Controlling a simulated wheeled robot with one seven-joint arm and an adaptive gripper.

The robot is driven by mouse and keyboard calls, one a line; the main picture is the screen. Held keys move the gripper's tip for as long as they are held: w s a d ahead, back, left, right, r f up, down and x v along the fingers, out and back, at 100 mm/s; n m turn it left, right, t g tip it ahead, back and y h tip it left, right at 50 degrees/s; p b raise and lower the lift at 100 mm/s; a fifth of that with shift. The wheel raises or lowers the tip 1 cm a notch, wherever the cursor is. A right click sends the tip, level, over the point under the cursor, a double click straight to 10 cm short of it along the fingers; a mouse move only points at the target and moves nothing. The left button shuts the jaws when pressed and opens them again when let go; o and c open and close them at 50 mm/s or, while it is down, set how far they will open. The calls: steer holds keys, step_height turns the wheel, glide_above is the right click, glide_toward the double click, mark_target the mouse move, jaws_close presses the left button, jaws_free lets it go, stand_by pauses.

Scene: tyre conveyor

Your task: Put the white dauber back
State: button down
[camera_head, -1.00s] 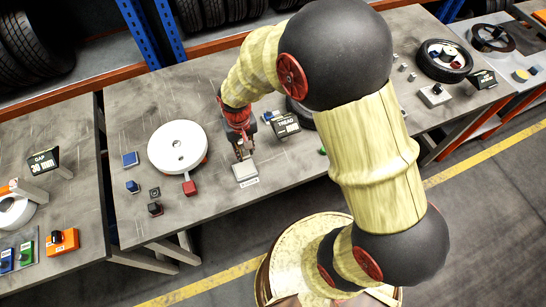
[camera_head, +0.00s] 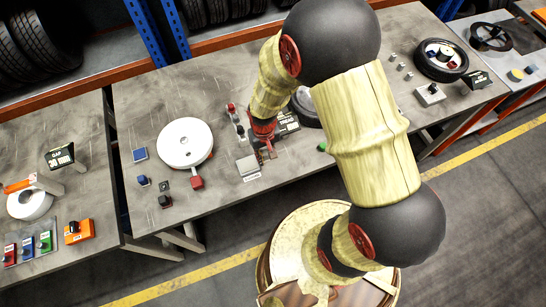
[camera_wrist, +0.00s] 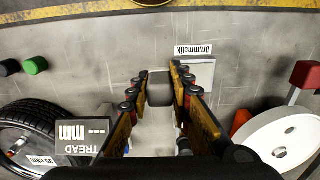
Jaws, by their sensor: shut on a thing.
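My gripper (camera_head: 266,152) hangs over the middle bench, just right of a pale grey labelled plate (camera_head: 248,165). The labelled plate (camera_wrist: 201,74) lies beside the right finger in that view. In the head view the dauber cannot be made out. A narrow holder with a red-topped piece (camera_head: 231,108) stands behind and left of my gripper.
The TREAD display (camera_head: 288,122) stands close right of my gripper, with a tyre (camera_wrist: 40,135) beside it. A white disc (camera_head: 185,143) and a red block (camera_head: 197,182) are to the left. A green knob (camera_head: 322,146) is near the front edge. Bare bench lies around the plate.

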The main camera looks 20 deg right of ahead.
glide_above(273, 162)
steer(key=f, duration=0.4)
steer(key=shift+a+f, duration=0.2)
steer(key=f, duration=0.3)
steer(key=shift+d, duration=0.3)
steer(key=shift+w+f, duration=0.1)
steer(key=shift+f, duration=0.25)
steer(key=shift+f, duration=0.15)
steer(key=c, duration=1.7)
jaws_free()
steer(key=shift+o, duration=0.4)
